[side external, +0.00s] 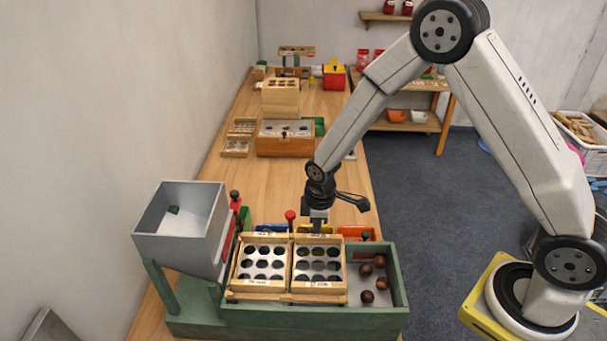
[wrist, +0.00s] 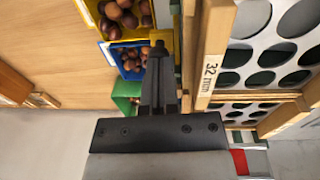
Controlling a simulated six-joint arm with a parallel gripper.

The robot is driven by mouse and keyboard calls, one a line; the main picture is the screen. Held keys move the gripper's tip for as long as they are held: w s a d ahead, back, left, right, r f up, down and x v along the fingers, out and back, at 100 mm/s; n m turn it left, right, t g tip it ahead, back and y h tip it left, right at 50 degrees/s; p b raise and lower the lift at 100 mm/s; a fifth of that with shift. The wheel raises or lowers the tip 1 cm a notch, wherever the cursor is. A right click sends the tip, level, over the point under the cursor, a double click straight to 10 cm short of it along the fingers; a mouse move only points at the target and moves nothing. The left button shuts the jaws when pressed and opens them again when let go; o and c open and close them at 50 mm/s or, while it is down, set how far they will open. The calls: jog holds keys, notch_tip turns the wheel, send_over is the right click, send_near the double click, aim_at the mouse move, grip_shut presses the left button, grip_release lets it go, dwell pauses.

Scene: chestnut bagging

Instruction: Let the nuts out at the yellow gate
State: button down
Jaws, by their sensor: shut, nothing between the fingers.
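A green sorting machine (side external: 385,326) stands at the front, with two wooden-framed sieves (side external: 268,264) (side external: 319,266) with round holes. Behind it a yellow bin (side external: 326,230) shows partly, beside my gripper (side external: 318,226). In the wrist view the yellow bin (wrist: 152,38) holds chestnuts. My gripper (wrist: 160,62) is shut and empty there, pointing down beside the bins and the sieve frame marked 32 mm (wrist: 212,68). A yellow strip also shows just beyond the fingers. The yellow gate itself is not clearly visible, and I cannot tell whether the fingers touch it.
A grey hopper (side external: 182,222) stands at the left. A red knob (side external: 290,215) rises behind the sieves. Chestnuts (side external: 367,297) lie in the right compartment. Blue (wrist: 128,62) and green (wrist: 124,92) bins stand beside the yellow one. A wooden box (side external: 284,146) stands farther back; bare table lies between.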

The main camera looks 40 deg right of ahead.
jog(key=shift+s+f, duration=0.15)
jog(key=shift+f, duration=0.7)
notch_tip(320, 180, up, 15)
jog(key=shift+s+a+f, duration=0.2)
jog(key=shift+s, duration=0.2)
dwell(0.4)
jog(key=s+d+m+t, duration=0.1)
jog(key=s+d+m, duration=0.3)
jog(key=s+m, duration=0.5)
jog(key=s, duration=0.4)
jog(key=shift+f+t, duration=0.3)
jog(key=shift+f, duration=0.05)
